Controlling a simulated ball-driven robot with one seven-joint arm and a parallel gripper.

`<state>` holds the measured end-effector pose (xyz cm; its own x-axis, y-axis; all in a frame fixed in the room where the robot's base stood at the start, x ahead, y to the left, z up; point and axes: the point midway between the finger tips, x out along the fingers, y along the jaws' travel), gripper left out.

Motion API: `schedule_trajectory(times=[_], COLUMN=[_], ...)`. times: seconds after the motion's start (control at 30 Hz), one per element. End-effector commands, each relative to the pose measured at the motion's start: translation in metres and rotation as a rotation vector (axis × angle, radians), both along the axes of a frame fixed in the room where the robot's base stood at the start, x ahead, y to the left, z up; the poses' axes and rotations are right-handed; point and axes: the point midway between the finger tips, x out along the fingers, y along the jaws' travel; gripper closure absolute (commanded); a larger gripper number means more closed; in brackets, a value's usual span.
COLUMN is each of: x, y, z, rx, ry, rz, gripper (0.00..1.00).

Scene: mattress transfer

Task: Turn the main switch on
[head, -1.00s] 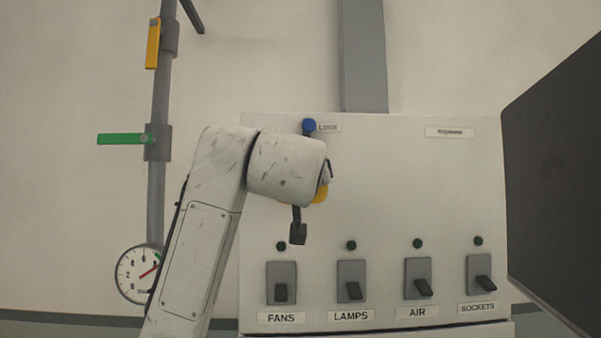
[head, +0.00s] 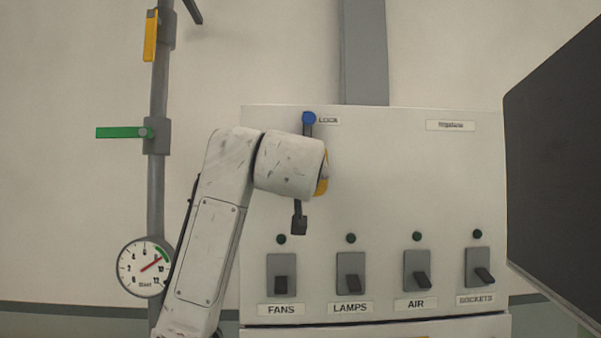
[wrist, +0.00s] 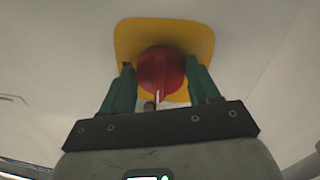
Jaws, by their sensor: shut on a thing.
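The main switch is a red rotary knob (wrist: 159,70) on a yellow plate (wrist: 194,34), seen in the wrist view. A white line marks the knob's lower part. My gripper (wrist: 158,76) has one green finger on each side of the knob and is shut on it. In the head view only an edge of the yellow plate (head: 322,186) shows past my arm; the knob and fingers are hidden there. A blue knob (head: 309,118) labelled LOCK sits above, on a dark bar partly behind my arm.
The white panel (head: 400,180) carries several grey lever switches along its bottom, including FANS (head: 281,275) and SOCKETS (head: 479,268), with dark green lamps above. A pipe with a green handle (head: 118,132) and gauge (head: 144,268) stands left. A dark slab (head: 555,180) is at right.

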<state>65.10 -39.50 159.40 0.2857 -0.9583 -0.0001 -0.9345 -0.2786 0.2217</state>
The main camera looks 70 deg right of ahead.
Motion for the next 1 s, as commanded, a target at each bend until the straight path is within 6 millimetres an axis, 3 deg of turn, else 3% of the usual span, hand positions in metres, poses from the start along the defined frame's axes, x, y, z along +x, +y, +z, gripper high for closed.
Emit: schedule_trajectory(times=[0.2, 0.57, 1.0], x=[0.0003, 0.0013, 0.0028], y=[0.0002, 0.0008, 0.0014], z=[0.0001, 0.0009, 0.0027], rx=[0.000, 0.028, 0.166], ry=[0.000, -0.068, -0.400], rz=[0.001, 0.002, 0.003], gripper=[0.70, 0.70, 0.70])
